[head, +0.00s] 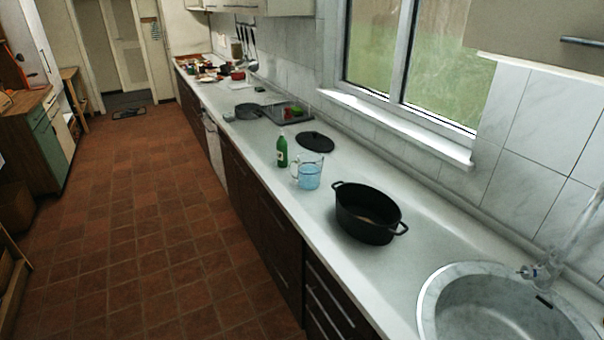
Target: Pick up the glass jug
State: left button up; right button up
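The glass jug (309,173) stands upright on the pale worktop. It is clear, holds blue liquid, and its handle is toward the left. A green bottle (282,151) stands close behind it to the left. Neither of my grippers is in the head view, so nothing is seen touching the jug.
A black lid (315,142) lies behind the jug. A frying pan (249,111) and a hob (288,112) are farther along. A round sink (490,312) with a tap (543,272) is at the near right. The tiled floor (160,230) left of the counter is clear.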

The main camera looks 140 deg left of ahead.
aim_at(310, 164)
jog(key=u, duration=4.55)
